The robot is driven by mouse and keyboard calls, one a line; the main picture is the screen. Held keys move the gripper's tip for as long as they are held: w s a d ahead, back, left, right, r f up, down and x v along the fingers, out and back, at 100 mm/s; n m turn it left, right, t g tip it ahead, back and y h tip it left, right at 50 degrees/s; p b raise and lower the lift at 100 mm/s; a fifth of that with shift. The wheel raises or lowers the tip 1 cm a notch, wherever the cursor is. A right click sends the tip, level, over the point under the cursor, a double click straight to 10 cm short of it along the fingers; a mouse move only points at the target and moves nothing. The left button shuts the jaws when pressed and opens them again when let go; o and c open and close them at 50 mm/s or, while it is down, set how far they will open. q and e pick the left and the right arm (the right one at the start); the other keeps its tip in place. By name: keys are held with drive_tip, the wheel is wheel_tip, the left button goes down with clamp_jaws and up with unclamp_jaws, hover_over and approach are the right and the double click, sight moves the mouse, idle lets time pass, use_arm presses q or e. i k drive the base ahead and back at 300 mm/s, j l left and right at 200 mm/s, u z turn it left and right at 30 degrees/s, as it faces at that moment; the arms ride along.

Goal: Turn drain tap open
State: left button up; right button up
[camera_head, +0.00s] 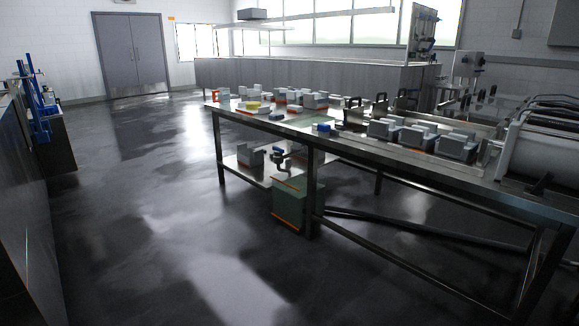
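A small dark tap-like fitting with a blue part (278,155) shows below the table top near the middle of the view. It looks like the drain tap, but it is too small to tell how its handle is turned. It sits above a green box-shaped container (288,204) with orange edges. The long steel table (440,176) runs from the middle to the right. Neither of my grippers is in view.
Several grey block moulds (458,147) stand on the table. A large grey cylinder (556,152) lies at its right end. The dark, shiny floor (150,220) left of the table is clear.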

sight(278, 150)
drive_tip(key=i+z, duration=0.4)
drive_tip(key=i, duration=0.7)
